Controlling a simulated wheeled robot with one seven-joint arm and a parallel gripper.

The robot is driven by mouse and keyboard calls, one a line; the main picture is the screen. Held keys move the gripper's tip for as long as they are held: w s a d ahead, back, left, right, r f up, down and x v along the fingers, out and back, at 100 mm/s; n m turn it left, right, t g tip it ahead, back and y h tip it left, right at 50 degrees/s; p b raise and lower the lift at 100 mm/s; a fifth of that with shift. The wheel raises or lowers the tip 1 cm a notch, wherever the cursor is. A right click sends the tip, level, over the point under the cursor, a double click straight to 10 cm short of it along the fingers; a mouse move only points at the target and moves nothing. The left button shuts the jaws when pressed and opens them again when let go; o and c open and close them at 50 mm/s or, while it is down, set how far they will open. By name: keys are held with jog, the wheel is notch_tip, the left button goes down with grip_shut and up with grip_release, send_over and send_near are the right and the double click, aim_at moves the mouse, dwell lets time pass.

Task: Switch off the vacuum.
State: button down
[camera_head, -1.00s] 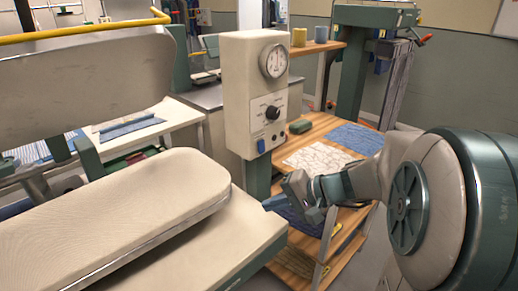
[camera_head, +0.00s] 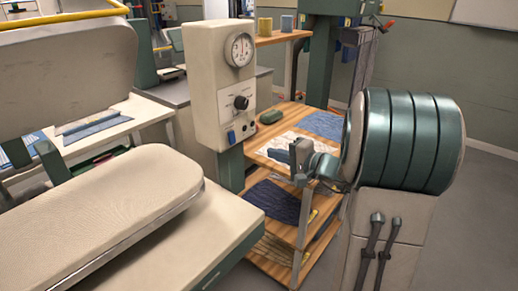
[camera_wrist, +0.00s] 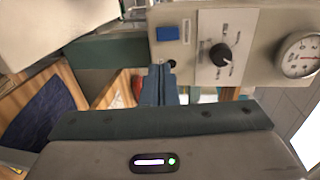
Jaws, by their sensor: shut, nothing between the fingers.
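A cream control box (camera_head: 205,85) stands on a green post. It carries a round gauge (camera_head: 239,49), a black dial knob (camera_head: 241,102) and a small blue switch (camera_head: 231,137) near its bottom edge. In the wrist view the blue switch (camera_wrist: 167,33) lies just beyond my fingertips, beside the knob (camera_wrist: 220,54) and gauge (camera_wrist: 299,54). My gripper (camera_head: 272,154) is shut and empty, right of the box's lower part. Its fingers (camera_wrist: 161,68) appear apart from the switch, though the exact gap is unclear. Whether the switch is on or off cannot be told.
A padded pressing board (camera_head: 110,210) fills the left foreground. A wooden shelf unit (camera_head: 292,115) with folded cloths and a green object (camera_head: 271,117) stands behind my gripper. A yellow rail (camera_head: 60,21) runs at the upper left.

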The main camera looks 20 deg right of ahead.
aim_at(234, 143)
jog(key=p+x, duration=0.2)
jog(key=x, duration=1.1)
jog(key=shift+p, duration=0.4)
jog(key=shift+w+a, duration=0.1)
jog(key=shift+f, duration=0.1)
